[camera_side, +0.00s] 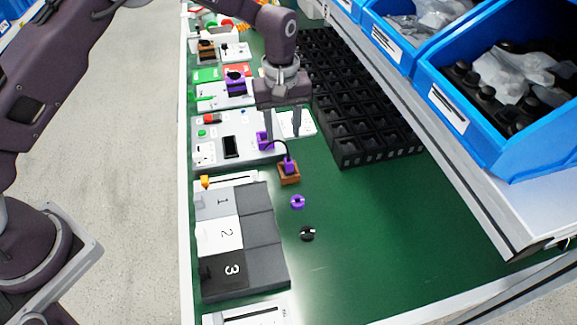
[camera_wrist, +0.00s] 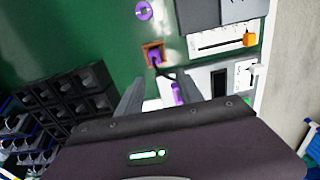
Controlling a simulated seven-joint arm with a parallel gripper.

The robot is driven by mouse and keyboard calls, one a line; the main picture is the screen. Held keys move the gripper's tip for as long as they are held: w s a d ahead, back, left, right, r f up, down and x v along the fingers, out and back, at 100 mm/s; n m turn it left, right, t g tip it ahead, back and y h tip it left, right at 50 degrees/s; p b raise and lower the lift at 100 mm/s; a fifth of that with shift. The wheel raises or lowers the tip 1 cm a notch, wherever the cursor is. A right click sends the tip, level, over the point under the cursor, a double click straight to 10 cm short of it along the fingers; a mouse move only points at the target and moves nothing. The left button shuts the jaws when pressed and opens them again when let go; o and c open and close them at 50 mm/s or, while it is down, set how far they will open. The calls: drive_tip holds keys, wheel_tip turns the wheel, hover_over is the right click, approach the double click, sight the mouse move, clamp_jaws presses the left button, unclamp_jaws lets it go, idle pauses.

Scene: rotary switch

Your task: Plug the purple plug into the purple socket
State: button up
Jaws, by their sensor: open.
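The purple plug (camera_side: 289,166) stands in a small brown block on the green table, and it also shows in the wrist view (camera_wrist: 154,58). A black cable joins it to a purple piece (camera_side: 262,141) at the edge of a grey panel. A round purple part (camera_side: 297,202), seemingly the purple socket, lies flat on the table in front of the brown block; the wrist view shows it at the top (camera_wrist: 143,11). My gripper (camera_side: 282,135) is open and empty, pointing down above the table behind the block. In the wrist view its fingers (camera_wrist: 175,80) are spread wide.
A round black part (camera_side: 307,233) lies in front of the purple one. A numbered grey box (camera_side: 267,225) and the grey panel (camera_side: 235,128) stand on the left. A black compartment tray (camera_side: 375,150) lies right. Blue bins (camera_side: 480,125) stand on a shelf. Green table is clear at front right.

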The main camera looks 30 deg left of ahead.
sight(289, 158)
drive_tip(key=f, duration=0.3)
drive_tip(key=d+f, duration=0.1)
drive_tip(key=f, duration=0.5)
drive_tip(key=shift+s+d, duration=0.2)
drive_tip(key=shift+d, duration=0.15)
clamp_jaws()
